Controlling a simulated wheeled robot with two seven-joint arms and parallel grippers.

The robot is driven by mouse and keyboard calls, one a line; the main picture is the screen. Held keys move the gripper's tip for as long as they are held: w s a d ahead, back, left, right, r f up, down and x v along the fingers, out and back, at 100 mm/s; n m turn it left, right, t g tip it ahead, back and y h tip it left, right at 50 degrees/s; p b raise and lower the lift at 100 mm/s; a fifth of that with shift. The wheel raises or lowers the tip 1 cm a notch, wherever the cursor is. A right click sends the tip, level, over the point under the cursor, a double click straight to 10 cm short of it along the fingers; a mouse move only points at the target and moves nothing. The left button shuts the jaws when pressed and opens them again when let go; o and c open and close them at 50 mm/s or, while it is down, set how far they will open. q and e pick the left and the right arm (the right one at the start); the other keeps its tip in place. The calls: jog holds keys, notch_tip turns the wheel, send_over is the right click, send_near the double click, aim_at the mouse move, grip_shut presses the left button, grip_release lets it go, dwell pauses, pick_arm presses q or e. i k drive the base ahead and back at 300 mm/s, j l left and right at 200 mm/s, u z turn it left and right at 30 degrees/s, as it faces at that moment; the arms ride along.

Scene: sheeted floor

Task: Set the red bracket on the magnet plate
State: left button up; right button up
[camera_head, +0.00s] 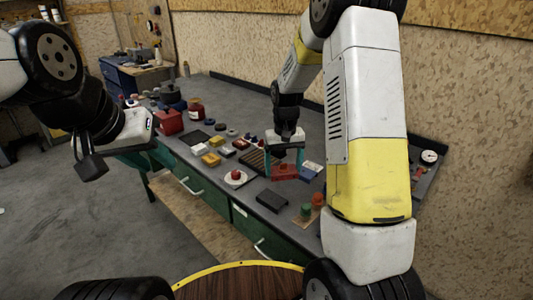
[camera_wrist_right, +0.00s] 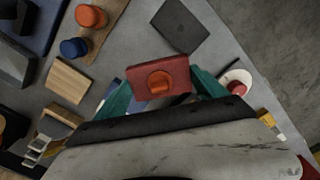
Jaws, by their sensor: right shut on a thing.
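The red bracket (camera_head: 285,172) is a red block between the teal fingers of my right gripper (camera_head: 285,164), over the workbench. In the right wrist view the bracket (camera_wrist_right: 150,70) shows with an orange round part on its face, and the teal fingers of my right gripper (camera_wrist_right: 163,90) close on its two sides. A dark flat square plate (camera_head: 271,201) lies on the bench near its front edge; it looks like the magnet plate and also shows in the right wrist view (camera_wrist_right: 180,26). The bracket is apart from it. My left gripper (camera_head: 90,166) hangs over the floor, away from the bench; its jaws are unclear.
A white disc (camera_head: 232,183) with a red knob stands left of the dark plate. Several small blocks and a red container (camera_head: 170,122) fill the bench's left part. An orange cylinder (camera_wrist_right: 91,16) and a blue one (camera_wrist_right: 74,47) stand close together.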

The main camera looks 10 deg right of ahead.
aim_at(260, 159)
jog(key=i+j+z, duration=0.45)
jog(key=j+z, duration=0.2)
jog(key=i+j+z, duration=0.3)
jog(key=j, duration=0.15)
jog(key=k+l, duration=0.05)
jog(key=k, duration=0.05)
